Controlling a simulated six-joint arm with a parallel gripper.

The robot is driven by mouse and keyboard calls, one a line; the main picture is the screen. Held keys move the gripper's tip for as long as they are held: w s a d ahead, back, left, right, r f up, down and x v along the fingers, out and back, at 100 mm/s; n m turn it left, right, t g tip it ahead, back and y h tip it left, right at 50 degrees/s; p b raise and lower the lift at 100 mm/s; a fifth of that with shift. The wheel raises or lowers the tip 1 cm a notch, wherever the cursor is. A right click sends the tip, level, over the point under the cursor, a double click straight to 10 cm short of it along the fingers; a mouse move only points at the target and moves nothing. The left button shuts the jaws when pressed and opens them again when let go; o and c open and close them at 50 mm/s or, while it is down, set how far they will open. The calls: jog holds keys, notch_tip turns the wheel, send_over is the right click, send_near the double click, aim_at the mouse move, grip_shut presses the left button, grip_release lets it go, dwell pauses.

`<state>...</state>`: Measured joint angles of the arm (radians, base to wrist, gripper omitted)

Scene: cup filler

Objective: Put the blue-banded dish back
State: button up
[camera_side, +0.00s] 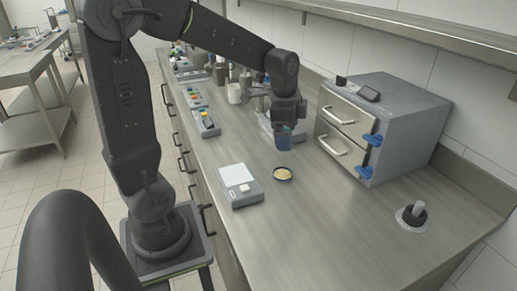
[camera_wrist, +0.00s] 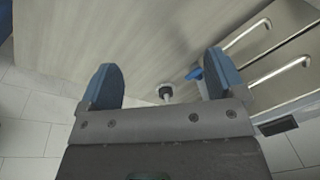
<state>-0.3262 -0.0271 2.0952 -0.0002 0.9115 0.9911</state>
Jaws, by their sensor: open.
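A small round dish (camera_side: 282,174) with a dark rim and pale yellow contents sits on the bench in the side view. The picture is too small to tell whether its band is blue. My gripper (camera_side: 284,145) is above the bench, behind the dish in the side view and apart from it. In the wrist view my gripper (camera_wrist: 163,85) has its two blue fingers spread wide with nothing held between them. The dish does not show in the wrist view.
A grey two-drawer cabinet (camera_side: 408,110) with blue latches stands right of my gripper; both drawers look shut. A scale (camera_side: 240,185) is left of the dish. A round dark-topped fixture (camera_side: 412,215) stands at the right. The front bench is clear.

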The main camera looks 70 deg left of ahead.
jog(key=s+d+r+n+t, duration=0.3)
jog(key=s+d+r+n, duration=0.2)
jog(key=s+d, duration=0.6)
jog(key=shift+s+n+t+h, duration=0.3)
jog(key=shift+s+n+t, duration=0.1)
jog(key=shift+s+n, duration=0.95)
jog(key=shift+d, duration=0.1)
